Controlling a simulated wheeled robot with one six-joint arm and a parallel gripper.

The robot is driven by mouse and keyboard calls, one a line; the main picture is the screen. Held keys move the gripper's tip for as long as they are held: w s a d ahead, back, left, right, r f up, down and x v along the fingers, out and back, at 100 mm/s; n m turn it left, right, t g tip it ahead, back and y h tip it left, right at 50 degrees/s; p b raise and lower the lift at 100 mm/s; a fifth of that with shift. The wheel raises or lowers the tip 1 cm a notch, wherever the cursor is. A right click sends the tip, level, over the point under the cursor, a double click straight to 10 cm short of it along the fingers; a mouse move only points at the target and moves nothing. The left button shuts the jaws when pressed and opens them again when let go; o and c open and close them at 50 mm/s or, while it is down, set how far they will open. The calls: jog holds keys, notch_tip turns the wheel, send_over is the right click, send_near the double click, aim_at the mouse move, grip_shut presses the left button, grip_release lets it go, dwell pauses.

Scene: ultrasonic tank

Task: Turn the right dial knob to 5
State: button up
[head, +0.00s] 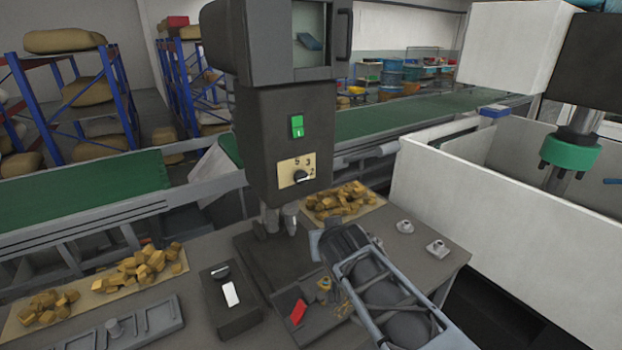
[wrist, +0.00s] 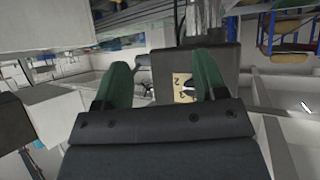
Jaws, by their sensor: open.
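The dial knob (head: 300,177) is small and black with a pale mark. It sits on a cream plate (head: 286,172) marked 5, 3 and 2 on the dark machine column. Its mark seems to point right, toward the 2. In the wrist view the plate (wrist: 178,82) shows beyond my green fingers, nearer the right one. My gripper (wrist: 160,82) is open and empty, apart from the knob. In the head view my arm reaches in from the lower right, its end below and right of the dial.
A green switch (head: 297,126) is above the dial. The bench holds piles of yellowish pieces (head: 142,266), a red-topped part (head: 298,311) and small metal fittings (head: 437,248). A white-walled tank (head: 480,190) stands right, and a green conveyor (head: 400,118) runs behind.

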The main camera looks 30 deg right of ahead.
aim_at(304, 178)
jog(key=w+d+r+t, duration=0.3)
jog(key=d+r+t, duration=0.2)
jog(key=r+t, duration=0.1)
jog(key=w+a+n+y, duration=0.1)
jog(key=w+y, duration=0.1)
jog(key=w, duration=0.2)
jog(key=w+a+n+t+y, duration=0.1)
jog(key=w+y, duration=0.1)
jog(key=w, duration=0.2)
jog(key=w+a+y, duration=0.2)
jog(key=w, duration=0.2)
jog(key=shift+w+r+n+t, duration=0.15)
jog(key=shift+w+n+t, duration=0.15)
jog(key=shift+n, duration=0.1)
jog(key=c, duration=0.9)
